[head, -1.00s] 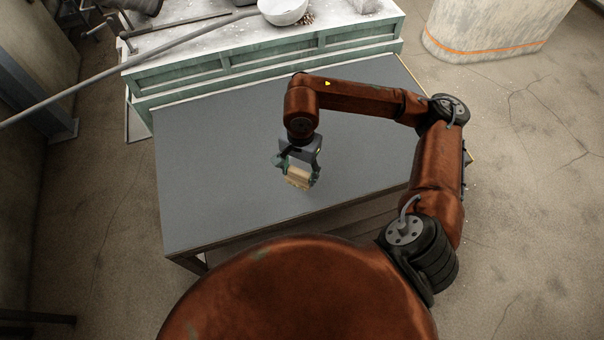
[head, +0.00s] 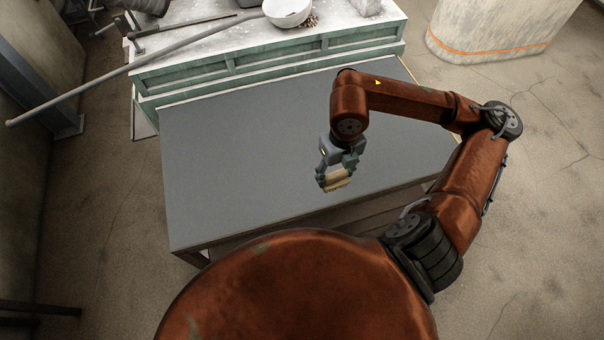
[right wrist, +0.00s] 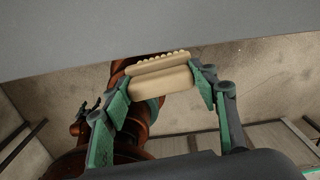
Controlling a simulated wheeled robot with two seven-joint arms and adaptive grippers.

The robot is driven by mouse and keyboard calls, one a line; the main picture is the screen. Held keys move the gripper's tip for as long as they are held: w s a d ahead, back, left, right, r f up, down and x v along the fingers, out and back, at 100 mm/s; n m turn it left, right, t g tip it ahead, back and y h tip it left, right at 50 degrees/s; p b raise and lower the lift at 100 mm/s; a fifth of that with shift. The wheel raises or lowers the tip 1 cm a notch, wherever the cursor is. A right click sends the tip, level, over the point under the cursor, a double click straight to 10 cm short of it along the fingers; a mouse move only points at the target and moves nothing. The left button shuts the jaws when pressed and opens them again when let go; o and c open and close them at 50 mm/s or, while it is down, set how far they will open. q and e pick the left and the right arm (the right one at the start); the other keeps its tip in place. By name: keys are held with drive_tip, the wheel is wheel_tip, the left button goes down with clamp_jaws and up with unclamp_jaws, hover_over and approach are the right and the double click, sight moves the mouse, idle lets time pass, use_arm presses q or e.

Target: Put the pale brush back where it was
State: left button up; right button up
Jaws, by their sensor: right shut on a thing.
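The pale brush (head: 337,181) is a short tan block with a bumpy bristle edge. My right gripper (head: 336,174) is shut on it and holds it over the front part of the grey table (head: 240,160). In the right wrist view the brush (right wrist: 160,80) sits between the two green-padded fingers of the gripper (right wrist: 160,88), its bumpy edge away from the palm. The table's grey surface (right wrist: 60,40) fills the top of that view. I cannot tell the exact height of the brush above the table. My left gripper is not in view.
Behind the table stands a pale-topped, green-sided bench (head: 215,70) with a white bowl (head: 288,10) and a long-handled ladle (head: 120,75) reaching out to the left. A pale, orange-striped block (head: 490,30) stands at the back right. The grey table top is otherwise bare.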

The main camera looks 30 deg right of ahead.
drive_tip(key=shift+s+d+r+m, duration=0.1)
drive_tip(key=shift+m, duration=0.3)
drive_tip(key=w+a+f+p, duration=0.1)
drive_tip(key=w+f, duration=0.3)
drive_tip(key=w+a+f+p, duration=0.1)
drive_tip(key=w+f+p, duration=0.1)
drive_tip(key=w+f, duration=0.2)
drive_tip(key=w+a+f+p, duration=0.1)
drive_tip(key=w+f, duration=0.3)
drive_tip(key=w, duration=0.1)
drive_tip(key=shift+w+f, duration=0.1)
drive_tip(key=shift+w, duration=0.15)
drive_tip(key=shift+f, duration=0.4)
drive_tip(key=shift+f, duration=0.1)
